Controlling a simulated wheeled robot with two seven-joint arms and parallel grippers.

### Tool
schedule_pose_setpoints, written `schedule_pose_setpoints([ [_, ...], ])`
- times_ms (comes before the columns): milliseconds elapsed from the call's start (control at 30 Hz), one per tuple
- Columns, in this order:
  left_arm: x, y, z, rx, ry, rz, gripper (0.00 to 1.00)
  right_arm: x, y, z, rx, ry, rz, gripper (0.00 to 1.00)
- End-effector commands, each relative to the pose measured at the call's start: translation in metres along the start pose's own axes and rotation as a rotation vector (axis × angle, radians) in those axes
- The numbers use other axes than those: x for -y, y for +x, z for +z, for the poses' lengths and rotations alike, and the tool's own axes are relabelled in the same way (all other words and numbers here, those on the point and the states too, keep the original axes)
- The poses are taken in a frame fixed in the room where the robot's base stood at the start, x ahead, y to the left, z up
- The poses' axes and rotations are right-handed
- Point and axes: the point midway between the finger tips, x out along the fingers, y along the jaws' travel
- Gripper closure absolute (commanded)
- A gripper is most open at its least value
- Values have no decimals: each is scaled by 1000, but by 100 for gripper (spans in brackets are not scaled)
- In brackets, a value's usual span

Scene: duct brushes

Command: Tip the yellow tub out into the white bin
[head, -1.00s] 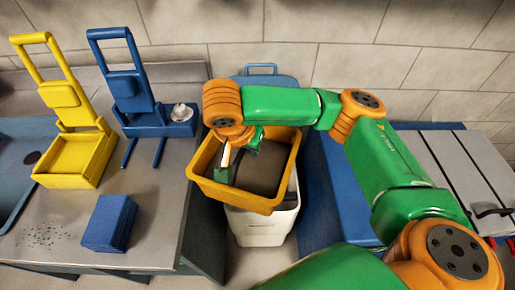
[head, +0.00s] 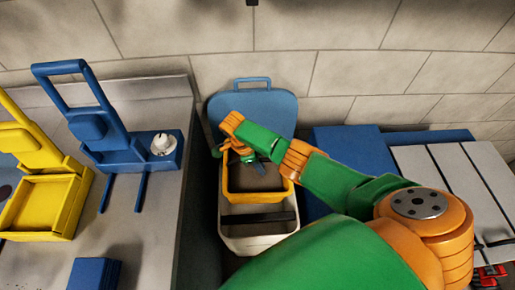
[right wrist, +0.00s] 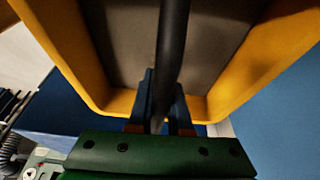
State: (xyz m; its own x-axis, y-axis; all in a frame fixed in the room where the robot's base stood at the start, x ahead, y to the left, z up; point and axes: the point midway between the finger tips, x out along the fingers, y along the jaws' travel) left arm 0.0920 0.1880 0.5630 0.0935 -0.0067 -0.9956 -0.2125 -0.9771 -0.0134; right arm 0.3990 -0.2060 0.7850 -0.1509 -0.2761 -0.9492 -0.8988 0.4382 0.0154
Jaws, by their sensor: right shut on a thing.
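The yellow tub (head: 254,197) is an orange-yellow open box with a dark grey-brown inside, over the back part of the white bin (head: 262,238). The bin's front opening shows in front of it, with a black bar across. My right gripper (head: 250,160) is shut on the tub, reaching it from above. In the right wrist view its blue-grey fingers (right wrist: 160,110) close on a dark bar that runs across the tub (right wrist: 72,50). The tub looks about level in the head view. Whether it touches the bin is hidden. My left gripper is not in view.
The bin's blue lid (head: 270,108) stands raised behind the tub, near the tiled wall. On the left, a grey counter (head: 140,225) bears a yellow carrier (head: 45,205), a blue carrier (head: 130,150) and a blue block (head: 95,273). A blue box (head: 352,150) stands right of the bin.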

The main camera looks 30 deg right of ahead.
Motion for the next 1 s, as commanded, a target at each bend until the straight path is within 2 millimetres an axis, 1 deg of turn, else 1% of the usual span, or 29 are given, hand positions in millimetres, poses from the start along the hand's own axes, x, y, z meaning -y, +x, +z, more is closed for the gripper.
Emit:
schedule_pose_setpoints([
  [33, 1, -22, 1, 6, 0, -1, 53, 0, -14, -8, 28, 1, 1, 100],
  [100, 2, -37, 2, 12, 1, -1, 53, 0, -16, -13, 94, 2, 1, 100],
  [167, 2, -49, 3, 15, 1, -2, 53, 0, -19, -17, 158, 1, 1, 100],
  [267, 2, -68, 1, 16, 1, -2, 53, 0, -26, -30, 321, 2, -2, 100],
  [300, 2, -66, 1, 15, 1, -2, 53, 1, -24, -34, 411, 1, -4, 100],
  [367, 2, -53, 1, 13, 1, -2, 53, 1, -21, -38, 541, -1, -7, 100],
  [400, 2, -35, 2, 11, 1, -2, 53, 0, -9, -32, 586, -3, -4, 100],
  [500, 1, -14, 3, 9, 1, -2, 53, 1, -3, -32, 688, -6, -4, 100],
  [967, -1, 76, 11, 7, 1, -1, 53, 1, 12, -34, 1023, -11, -6, 100],
  [1000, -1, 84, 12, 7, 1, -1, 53, 0, 16, -32, 1069, -8, 0, 100],
])
